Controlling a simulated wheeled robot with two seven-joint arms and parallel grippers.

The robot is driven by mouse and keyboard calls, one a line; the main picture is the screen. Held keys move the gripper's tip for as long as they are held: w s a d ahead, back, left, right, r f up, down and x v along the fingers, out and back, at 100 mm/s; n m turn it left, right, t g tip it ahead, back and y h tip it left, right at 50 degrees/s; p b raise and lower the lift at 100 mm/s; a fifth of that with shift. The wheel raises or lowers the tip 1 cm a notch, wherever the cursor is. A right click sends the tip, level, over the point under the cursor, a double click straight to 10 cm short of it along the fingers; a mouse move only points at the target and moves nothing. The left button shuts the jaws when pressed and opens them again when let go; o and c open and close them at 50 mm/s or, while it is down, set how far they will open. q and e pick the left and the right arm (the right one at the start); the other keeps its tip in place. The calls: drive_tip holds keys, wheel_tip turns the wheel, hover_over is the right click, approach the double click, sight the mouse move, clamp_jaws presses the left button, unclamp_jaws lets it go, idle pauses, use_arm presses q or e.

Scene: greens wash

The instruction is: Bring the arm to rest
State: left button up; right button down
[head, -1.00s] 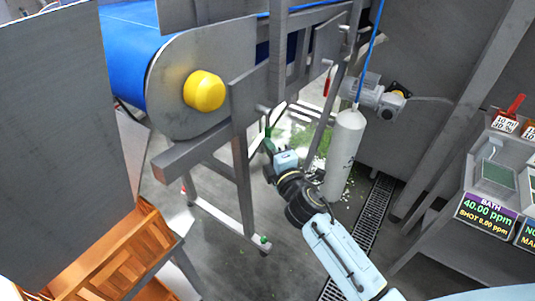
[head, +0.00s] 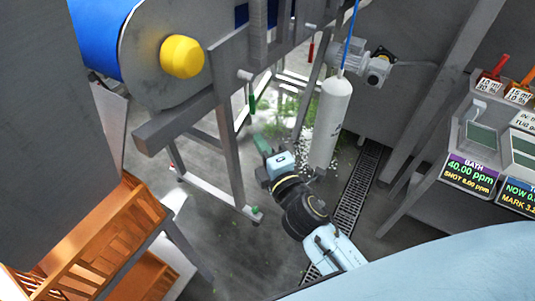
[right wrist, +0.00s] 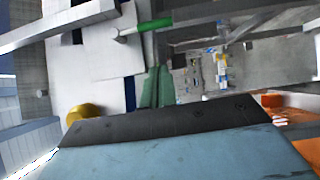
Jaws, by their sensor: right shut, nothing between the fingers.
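My right arm reaches in from the lower right of the head view. Its right gripper (head: 262,143) has green fingers, which are closed together and empty, in front of the conveyor frame. The same green fingers (right wrist: 156,88) show in the right wrist view, pointing up the picture with nothing held. A green handle (head: 252,103) on the conveyor frame is just above the fingers in the head view; they look apart, though the depth is hard to judge. My left gripper is in neither view now.
The conveyor (head: 150,50) with its yellow knob (head: 182,57) fills the upper left. A white cylinder (head: 328,125) hangs on a blue line right of my gripper. Orange crates (head: 105,230) stand lower left. A dosing console (head: 480,150) stands at right. Floor below the gripper is open.

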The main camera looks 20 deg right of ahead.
drive_tip(key=shift+s, duration=1.55)
drive_tip(key=s+d+f+m+g+b, duration=0.1)
drive_tip(key=s+f+m+g, duration=0.15)
drive_tip(key=f, duration=0.85)
drive_tip(key=s+d+f+m+g, duration=0.1)
drive_tip(key=s+f+m+g, duration=0.2)
drive_tip(key=f, duration=0.8)
drive_tip(key=s+f+m+g+b, duration=0.1)
drive_tip(key=s+f+m+g, duration=0.2)
drive_tip(key=f, duration=0.8)
drive_tip(key=s+d+f+m+g, duration=0.2)
drive_tip(key=s+f, duration=0.4)
drive_tip(key=s, duration=0.4)
drive_tip(key=s+d+f+m+g+h, duration=0.1)
drive_tip(key=s+d+f+m+g, duration=0.2)
drive_tip(key=s+f, duration=0.3)
drive_tip(key=s+d+f+m+g, duration=0.3)
drive_tip(key=s+f, duration=0.4)
drive_tip(key=s, duration=0.6)
drive_tip(key=shift+s+g+h, duration=0.3)
drive_tip(key=shift+g, duration=0.05)
drive_tip(key=c, duration=2.1)
unclamp_jaws()
drive_tip(key=shift+c, duration=0.2)
